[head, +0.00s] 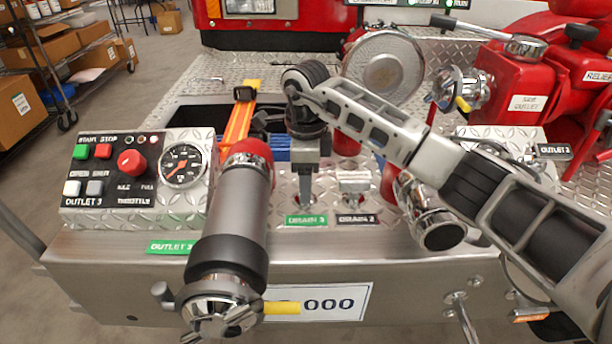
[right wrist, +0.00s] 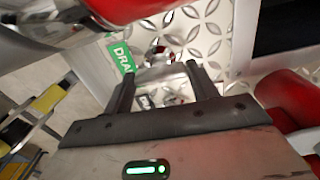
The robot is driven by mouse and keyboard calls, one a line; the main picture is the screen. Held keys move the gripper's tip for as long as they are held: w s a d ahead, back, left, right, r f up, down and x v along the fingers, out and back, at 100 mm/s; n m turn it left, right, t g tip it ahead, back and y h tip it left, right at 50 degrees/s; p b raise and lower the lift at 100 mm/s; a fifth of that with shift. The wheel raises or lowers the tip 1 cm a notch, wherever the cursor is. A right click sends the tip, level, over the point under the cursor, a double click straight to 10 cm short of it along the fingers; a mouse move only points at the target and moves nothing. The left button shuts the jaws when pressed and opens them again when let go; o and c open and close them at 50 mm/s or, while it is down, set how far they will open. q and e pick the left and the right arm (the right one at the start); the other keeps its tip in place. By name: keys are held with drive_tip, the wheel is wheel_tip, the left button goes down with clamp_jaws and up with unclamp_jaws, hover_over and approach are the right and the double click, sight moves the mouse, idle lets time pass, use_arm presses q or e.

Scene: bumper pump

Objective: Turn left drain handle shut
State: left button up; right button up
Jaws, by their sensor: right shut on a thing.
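The left drain handle (right wrist: 160,57) is a small chrome part beside the green "DRAIN 3" label (head: 306,220). My right gripper (head: 304,196) points down onto it in the head view and largely covers it. In the right wrist view my right gripper (right wrist: 163,68) has its two fingers on either side of the chrome handle, shut on it. The fingers stand apart by the handle's width. The other drain handle (head: 354,183), silver, stands to the right above the black "DRAIN 2" label (head: 356,219). My left gripper is not in view.
A thick grey outlet pipe (head: 230,205) with a red collar stands close left of my right gripper. A control box (head: 135,180) with buttons and a gauge is further left. Red pump parts (head: 520,85) and a chrome outlet (head: 437,225) crowd the right.

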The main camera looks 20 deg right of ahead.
drive_tip(key=m+p, duration=0.1)
drive_tip(key=m, duration=0.2)
drive_tip(key=shift+r+m, duration=0.1)
drive_tip(key=shift+m, duration=0.3)
drive_tip(key=m, duration=0.2)
drive_tip(key=shift+m+p, duration=0.3)
drive_tip(key=shift+p, duration=0.05)
drive_tip(key=m, duration=0.2)
drive_tip(key=shift+m+p, duration=0.35)
drive_tip(key=shift+m, duration=0.95)
drive_tip(key=m+p, duration=0.1)
drive_tip(key=m, duration=0.2)
drive_tip(key=m+p, duration=0.1)
drive_tip(key=m, duration=0.1)
drive_tip(key=shift+m, duration=0.4)
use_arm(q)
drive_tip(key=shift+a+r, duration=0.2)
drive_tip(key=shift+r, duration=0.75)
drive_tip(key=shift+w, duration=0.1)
use_arm(e)
drive_tip(key=shift+m, duration=0.4)
